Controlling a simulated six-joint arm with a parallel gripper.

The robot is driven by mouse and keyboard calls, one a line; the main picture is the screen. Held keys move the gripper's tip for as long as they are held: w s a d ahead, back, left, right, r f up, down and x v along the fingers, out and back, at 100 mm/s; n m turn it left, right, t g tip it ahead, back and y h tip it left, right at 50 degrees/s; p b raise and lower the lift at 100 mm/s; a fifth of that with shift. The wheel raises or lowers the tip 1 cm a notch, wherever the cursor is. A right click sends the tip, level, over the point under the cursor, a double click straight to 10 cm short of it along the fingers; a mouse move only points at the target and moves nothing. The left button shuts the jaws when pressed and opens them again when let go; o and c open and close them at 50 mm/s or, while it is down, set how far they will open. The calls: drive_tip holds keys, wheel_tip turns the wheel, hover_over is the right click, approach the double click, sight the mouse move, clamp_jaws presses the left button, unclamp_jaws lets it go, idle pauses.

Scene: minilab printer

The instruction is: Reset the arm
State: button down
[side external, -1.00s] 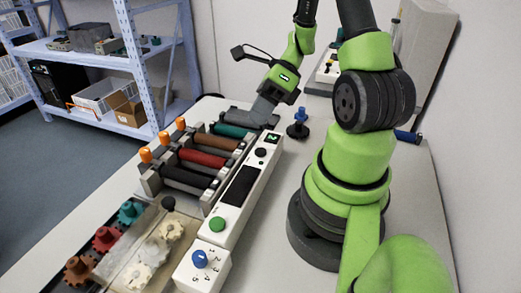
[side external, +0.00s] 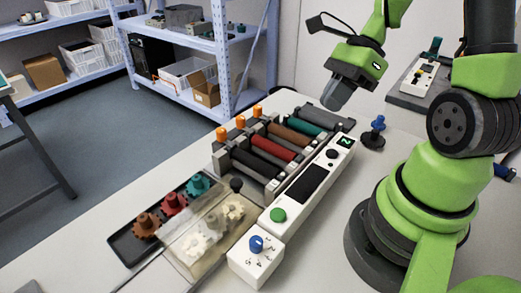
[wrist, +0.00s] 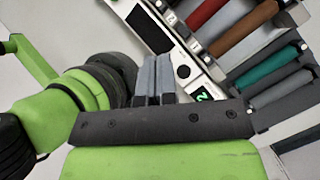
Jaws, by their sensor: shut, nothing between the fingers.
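My gripper (side external: 337,94) hangs above the far end of the printer, tilted down, with grey fingers shut and nothing between them. In the wrist view my gripper's fingers (wrist: 155,80) lie side by side. The printer (side external: 290,160) holds several rollers: black, red, brown, teal and grey. Its white control panel (side external: 312,183) has a green button (side external: 278,214), a black knob and a small display (side external: 346,141) that seems to read 2. The gripper is apart from the rollers and the panel.
A blue-topped post (side external: 377,126) stands right of the printer. A dial box (side external: 256,252) with a blue knob sits at the panel's near end. A tray (side external: 127,244) holds coloured gears, beside pale gears under a clear cover (side external: 190,255). Shelves (side external: 245,75) stand behind.

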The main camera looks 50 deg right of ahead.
drive_tip(key=s+a+r+n+t+h, duration=0.2)
drive_tip(key=a+r+n, duration=0.3)
drive_tip(key=n, duration=0.5)
drive_tip(key=s+a+r+n+t+h, duration=0.2)
drive_tip(key=a+r+n, duration=0.3)
drive_tip(key=r+n, duration=0.3)
drive_tip(key=shift+s+n+t+h, duration=0.35)
drive_tip(key=shift+s+n, duration=0.3)
drive_tip(key=shift+n, duration=1.15)
drive_tip(key=shift+r, duration=0.1)
